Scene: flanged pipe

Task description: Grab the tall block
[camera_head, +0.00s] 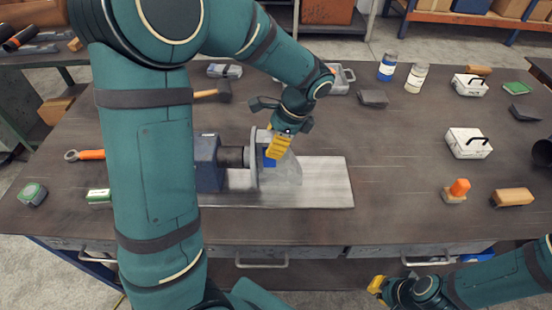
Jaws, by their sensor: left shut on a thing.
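My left gripper (279,146) reaches down over the middle of the table, its yellow fingers shut on a small blue block (269,159). Only part of the block shows; the fingers hide the rest, so its height is hard to judge. The block is beside the round grey flange (254,172) of the pipe assembly and a pale translucent piece (287,172). I cannot tell whether it touches them. My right gripper (377,286) is low at the right, in front of the table; its opening cannot be made out.
A dark blue-grey housing (207,163) stands left of the flange on a light metal plate (328,183). A hammer (222,90) lies behind. White boxes (467,143), bottles (388,67) and an orange-handled brush (457,190) are on the right.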

